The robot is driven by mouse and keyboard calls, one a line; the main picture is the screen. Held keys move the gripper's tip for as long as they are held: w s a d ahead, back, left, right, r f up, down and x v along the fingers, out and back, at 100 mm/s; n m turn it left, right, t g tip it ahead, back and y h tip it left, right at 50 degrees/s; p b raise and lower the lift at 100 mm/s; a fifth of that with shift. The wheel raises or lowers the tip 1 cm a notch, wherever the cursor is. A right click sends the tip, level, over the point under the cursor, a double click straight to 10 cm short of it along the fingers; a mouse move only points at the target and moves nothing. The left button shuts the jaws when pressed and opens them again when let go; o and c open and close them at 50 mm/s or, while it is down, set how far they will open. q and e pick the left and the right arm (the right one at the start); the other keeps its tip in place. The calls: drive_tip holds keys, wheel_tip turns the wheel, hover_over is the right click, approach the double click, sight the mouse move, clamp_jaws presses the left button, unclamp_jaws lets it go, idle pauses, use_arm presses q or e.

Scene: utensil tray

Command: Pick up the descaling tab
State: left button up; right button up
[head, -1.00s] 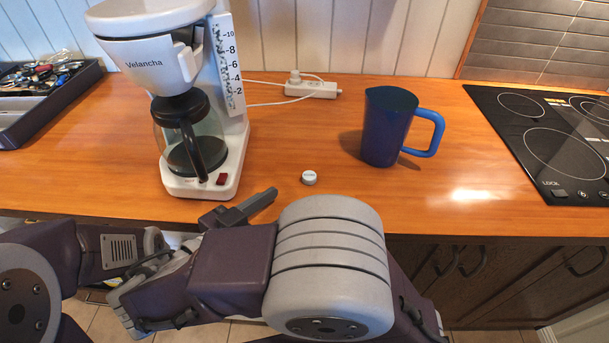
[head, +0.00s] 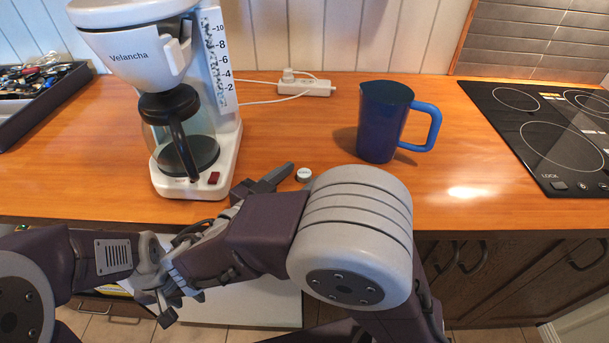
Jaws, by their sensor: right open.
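The descaling tab (head: 303,174), a small round white piece with a grey side, lies on the wooden counter between the coffee maker and the blue mug. My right gripper (head: 265,184) is open and empty at the counter's front edge. One of its dark fingers reaches close to the left side of the tab; I cannot tell whether they touch. My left gripper (head: 180,303) hangs low in front of the counter, away from the tab. Its fingers are partly hidden, so its opening is unclear.
The white coffee maker (head: 225,150) with its glass jug stands left of the tab. The blue mug (head: 382,125) stands to the right, beside the black hob (head: 545,140). A power strip (head: 305,88) lies behind. A dark utensil tray (head: 50,105) is at far left.

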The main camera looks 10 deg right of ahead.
clamp_jaws()
wheel_tip(320, 180, up, 18)
drive_tip(key=p, duration=0.4)
drive_tip(key=shift+p, duration=0.35)
